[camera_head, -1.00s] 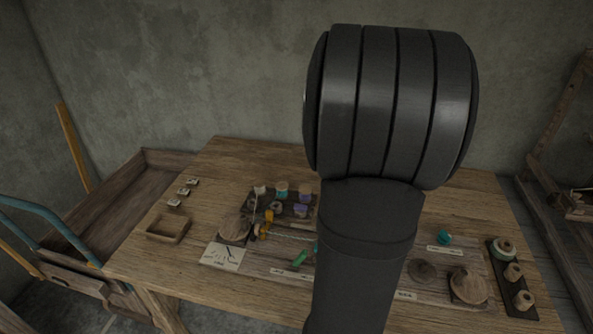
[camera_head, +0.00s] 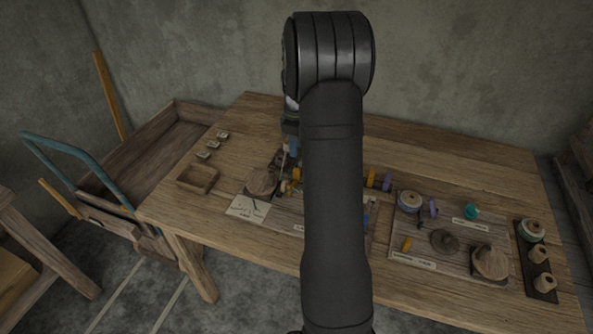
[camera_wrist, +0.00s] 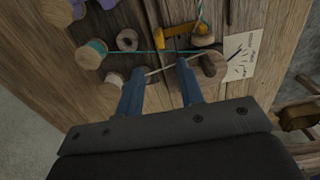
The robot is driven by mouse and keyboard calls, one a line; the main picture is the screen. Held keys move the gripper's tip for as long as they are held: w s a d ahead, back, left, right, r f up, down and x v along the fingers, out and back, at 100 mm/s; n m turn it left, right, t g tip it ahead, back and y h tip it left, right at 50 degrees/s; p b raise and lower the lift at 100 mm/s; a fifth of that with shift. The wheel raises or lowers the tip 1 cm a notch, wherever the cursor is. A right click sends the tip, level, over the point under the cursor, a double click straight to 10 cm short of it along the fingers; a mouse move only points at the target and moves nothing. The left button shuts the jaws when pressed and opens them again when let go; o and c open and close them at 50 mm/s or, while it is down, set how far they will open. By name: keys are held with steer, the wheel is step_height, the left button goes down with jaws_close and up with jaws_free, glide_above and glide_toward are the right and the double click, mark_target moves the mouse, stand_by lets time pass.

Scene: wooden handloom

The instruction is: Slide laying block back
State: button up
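My gripper (camera_wrist: 162,72) has two blue fingers that stand apart, with only a pale cord (camera_wrist: 165,67) crossing between their tips. In the head view my gripper (camera_head: 292,148) is partly hidden behind my arm, over the left part of the workbench. A round wooden piece with a dark peg (camera_wrist: 210,66) lies just right of the fingertips, and a yellow bracket (camera_wrist: 174,44) lies beyond them. A teal thread (camera_wrist: 150,52) runs across from a spool (camera_wrist: 91,54). I cannot tell for sure which wooden piece is the laying block.
A paper card (camera_head: 248,208) and a small wooden tray (camera_head: 198,179) lie at the bench's left. Spools and discs stand on a board (camera_head: 454,266) at the right, beside a dark spool rack (camera_head: 548,296). The back of the bench (camera_head: 430,150) is clear.

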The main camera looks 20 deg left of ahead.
step_height(320, 180, down, 11)
steer(key=shift+f, duration=0.1)
stand_by(0.3)
jaws_close()
